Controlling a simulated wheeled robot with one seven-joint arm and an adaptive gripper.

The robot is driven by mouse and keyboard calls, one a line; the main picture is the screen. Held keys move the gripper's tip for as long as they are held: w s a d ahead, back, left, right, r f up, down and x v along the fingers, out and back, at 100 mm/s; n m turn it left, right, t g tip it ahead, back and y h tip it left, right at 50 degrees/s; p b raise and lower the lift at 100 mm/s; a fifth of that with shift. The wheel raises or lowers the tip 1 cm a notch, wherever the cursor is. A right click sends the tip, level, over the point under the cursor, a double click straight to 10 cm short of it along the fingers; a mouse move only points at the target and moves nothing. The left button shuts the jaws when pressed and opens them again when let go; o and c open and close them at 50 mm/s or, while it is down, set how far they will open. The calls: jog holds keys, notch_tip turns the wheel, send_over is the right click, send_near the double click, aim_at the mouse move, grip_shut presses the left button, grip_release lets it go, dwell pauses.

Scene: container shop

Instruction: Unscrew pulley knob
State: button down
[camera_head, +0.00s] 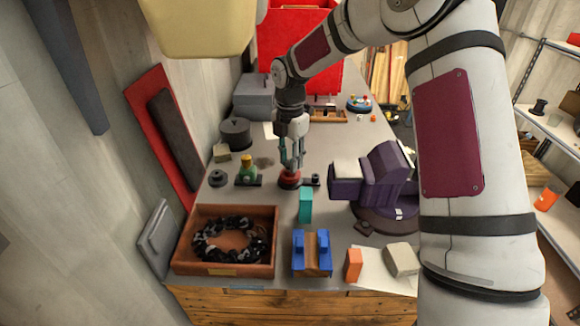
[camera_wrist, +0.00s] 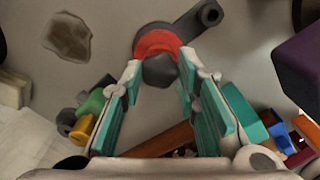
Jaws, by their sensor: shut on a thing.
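The pulley is a red round piece (camera_head: 289,182) with a dark arm reaching to the right on the grey bench. In the wrist view the red piece (camera_wrist: 157,39) sits at the top, with the dark arm (camera_wrist: 198,22) ending in a ringed hole. A dark grey faceted knob (camera_wrist: 160,70) stands in front of the red piece. My gripper (camera_head: 291,168) points down over the pulley. In the wrist view its fingertips (camera_wrist: 160,62) are on either side of the knob, shut on it. The knob is mostly hidden by the fingers in the head view.
A yellow-and-green piece (camera_head: 248,170) stands to the left. A purple machine (camera_head: 375,185) is close on the right. A teal block (camera_head: 305,205), a blue holder (camera_head: 298,262) and an orange tray (camera_head: 190,262) with a dark chain lie nearer. A dark pot (camera_head: 236,133) stands behind left.

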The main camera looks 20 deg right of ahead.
jog(key=shift+n, duration=0.9)
jog(key=c, duration=1.2)
grip_release()
jog(key=shift+o, duration=0.2)
jog(key=shift+c, duration=0.9)
